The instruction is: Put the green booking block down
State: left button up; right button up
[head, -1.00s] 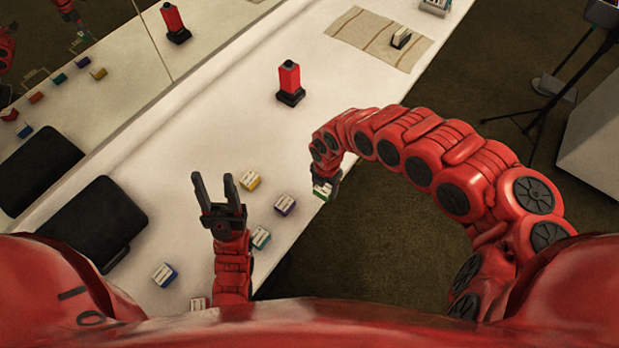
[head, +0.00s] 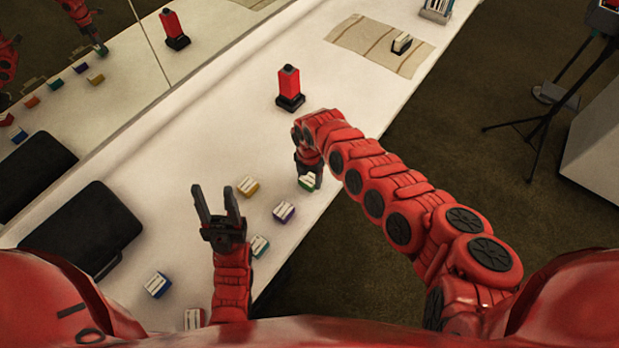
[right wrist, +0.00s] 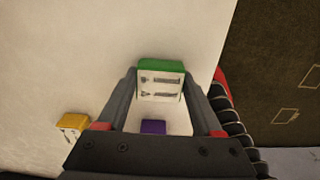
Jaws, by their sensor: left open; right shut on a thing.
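The green booking block (head: 308,181) is between the fingers of my right gripper (head: 307,174), over the white counter near its right edge. In the right wrist view the green block (right wrist: 160,80) has a white face with dark marks, and both fingers of the right gripper (right wrist: 160,95) close on its sides. I cannot tell whether the block touches the counter. My left gripper (head: 217,205) is open and empty, with its fingers spread over the counter to the left.
Yellow (head: 248,186), purple (head: 284,211), teal (head: 260,245), blue (head: 158,284) and red (head: 194,318) blocks lie on the counter (head: 215,125). A red-and-black device (head: 289,88) stands behind the right gripper. A black case (head: 83,230) lies left. A striped mat (head: 375,45) lies far back.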

jog(key=shift+f, duration=0.5)
jog(key=o, duration=0.9)
jog(key=shift+f, duration=0.15)
jog(key=o, duration=0.5)
